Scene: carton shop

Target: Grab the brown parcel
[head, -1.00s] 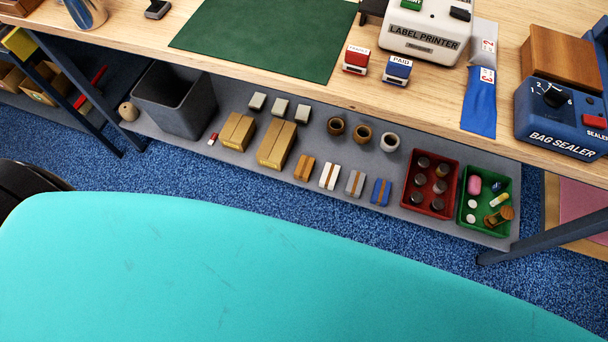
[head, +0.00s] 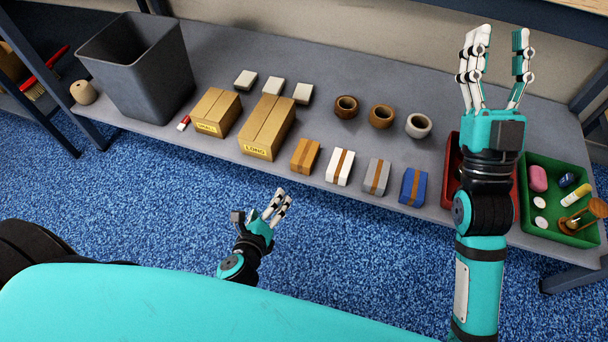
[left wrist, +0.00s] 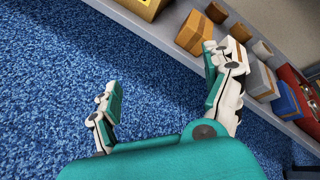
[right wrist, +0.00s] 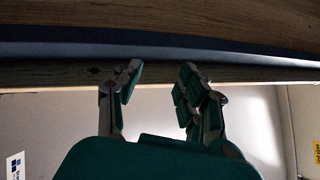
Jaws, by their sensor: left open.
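The brown parcel (head: 305,156), a small box with a darker tape band, lies on the grey lower shelf in the head view. It stands at the left end of a row with a white, a grey and a blue parcel. It also shows in the left wrist view (left wrist: 193,32). My left gripper (head: 262,208) is open and empty over the blue carpet, in front of and apart from the shelf, nearer to me than the brown parcel. My right gripper (head: 500,50) is open and empty, raised with fingers pointing up, at the right. Its arm partly hides the red bin.
The white parcel (head: 340,167) stands close to the right of the brown one. The LONG carton (head: 267,128) is behind left. A red bin (head: 452,165) and a green bin (head: 545,228) are at right. The right wrist view shows a wooden tabletop edge (right wrist: 60,75).

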